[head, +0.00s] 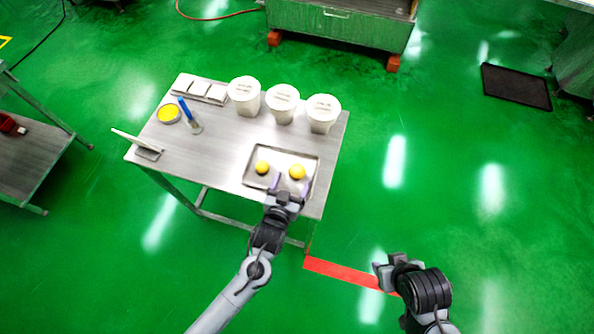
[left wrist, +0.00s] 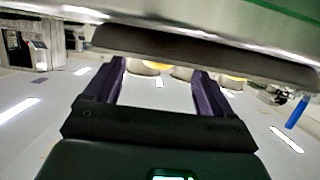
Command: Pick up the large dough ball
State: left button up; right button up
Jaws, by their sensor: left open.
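Two yellow dough balls sit on a metal tray (head: 280,181) at the table's near right corner. The large dough ball (head: 297,171) is the right one; the smaller ball (head: 262,167) is to its left. My left gripper (head: 291,182) is open at the tray's near edge, its purple fingers pointing toward the balls. The large ball appears just beyond the fingertips, with nothing held. In the left wrist view the two fingers (left wrist: 159,72) stand apart; I cannot clearly identify the ball there. My right gripper (head: 386,274) is off the table at lower right; its jaw opening is unclear.
The metal table (head: 215,155) also holds three white lidded containers (head: 282,104), a yellow-filled bowl (head: 168,113), a blue-handled tool (head: 187,111) and white containers (head: 200,89) at the back left. The table's middle is clear.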

aim_at(295, 180)
pick_arm(q)
jog(key=shift+x, duration=1.75)
jog(key=shift+c, duration=0.3)
jog(key=c, duration=1)
jog(key=shift+c, duration=0.2)
